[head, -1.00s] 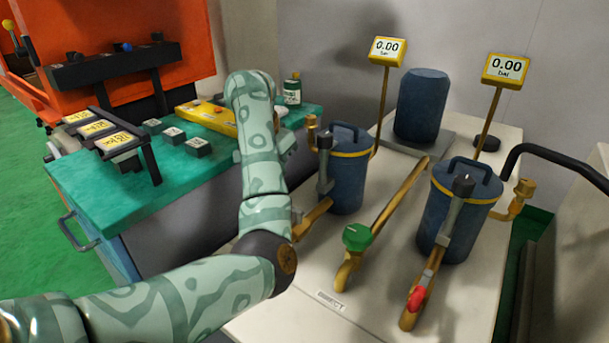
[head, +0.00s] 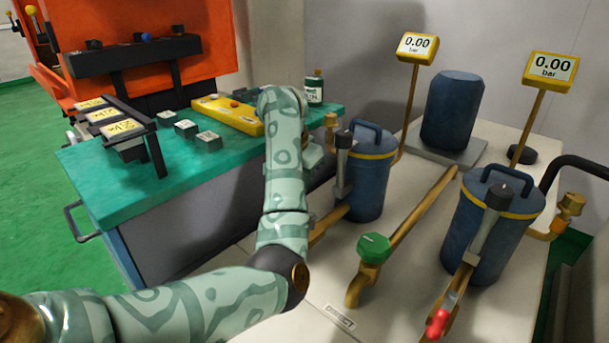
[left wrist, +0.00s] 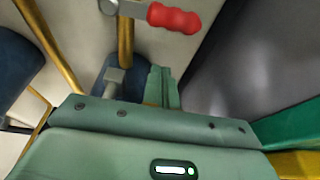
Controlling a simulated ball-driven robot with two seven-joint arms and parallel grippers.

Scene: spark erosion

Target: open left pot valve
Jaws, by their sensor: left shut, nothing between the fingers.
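The left pot (head: 372,183) is blue with a yellow band and a lid handle, upright on the pale bench. A brass pipe (head: 326,222) runs from its foot behind my left arm. Its valve lever is hidden there in the head view. In the left wrist view a red-gripped lever (left wrist: 173,18) sticks out to the right, across a brass pipe (left wrist: 125,42). My left gripper (left wrist: 163,76) is shut and empty, apart from the red grip in that picture. In the head view the left hand is mostly hidden behind its own forearm. My right gripper is not in view.
The right pot (head: 492,232) has a red valve lever (head: 437,324) lying along its pipe. A green knob (head: 374,248) sits on the middle pipe. Both gauges, left (head: 417,46) and right (head: 551,66), read 0.00 bar. A teal cabinet (head: 225,170) stands left.

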